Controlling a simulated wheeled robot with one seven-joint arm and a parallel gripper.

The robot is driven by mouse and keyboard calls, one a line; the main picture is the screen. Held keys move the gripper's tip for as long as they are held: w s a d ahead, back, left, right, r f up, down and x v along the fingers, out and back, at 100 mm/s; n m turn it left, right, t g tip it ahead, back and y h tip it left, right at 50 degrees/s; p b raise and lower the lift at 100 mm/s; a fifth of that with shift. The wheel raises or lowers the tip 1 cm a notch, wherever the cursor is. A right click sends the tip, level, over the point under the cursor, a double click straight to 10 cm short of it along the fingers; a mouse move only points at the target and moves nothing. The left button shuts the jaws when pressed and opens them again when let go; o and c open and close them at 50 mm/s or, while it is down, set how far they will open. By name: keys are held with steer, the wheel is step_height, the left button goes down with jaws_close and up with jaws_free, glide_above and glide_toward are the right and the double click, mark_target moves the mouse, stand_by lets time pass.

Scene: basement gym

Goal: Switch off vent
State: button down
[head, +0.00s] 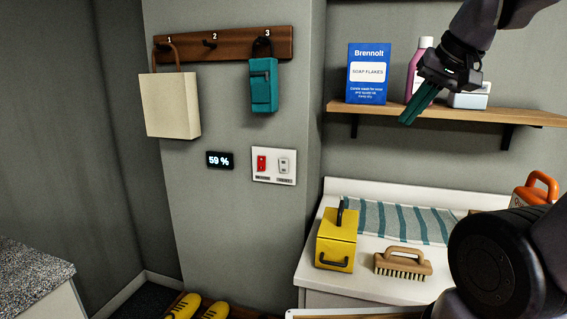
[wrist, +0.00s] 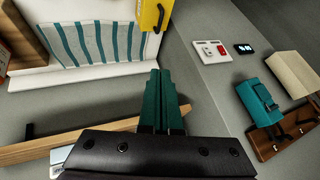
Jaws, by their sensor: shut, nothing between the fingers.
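A white switch plate (head: 273,178) is on the grey wall, with a red switch (head: 262,164) on its left and a pale switch (head: 284,166) on its right. The small labels under them are too small to read, so I cannot tell which one is the vent's. The plate also shows in the wrist view (wrist: 211,60), where the picture is turned over. My gripper (head: 411,116) is shut and empty, with dark green fingers. It is in front of the wooden shelf, to the right of the plate and well apart from it.
A display (head: 219,160) reading 59 % is left of the plate. A hook rail (head: 222,43) above holds a cream bag (head: 170,106) and a teal case (head: 263,88). The shelf (head: 460,114) holds a blue soap box (head: 367,74). A yellow box (head: 336,242) and brush (head: 403,263) stand below.

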steer(key=w+a+f+n+g, duration=0.1)
steer(key=w+a+f+n, duration=0.8)
steer(key=w, duration=0.3)
steer(key=w+a+f+n+t, duration=0.1)
steer(key=a+n, duration=0.6)
steer(key=a, duration=0.8)
steer(key=shift+w+f, duration=0.55)
steer(key=shift+w, duration=0.55)
steer(key=shift+w, duration=0.1)
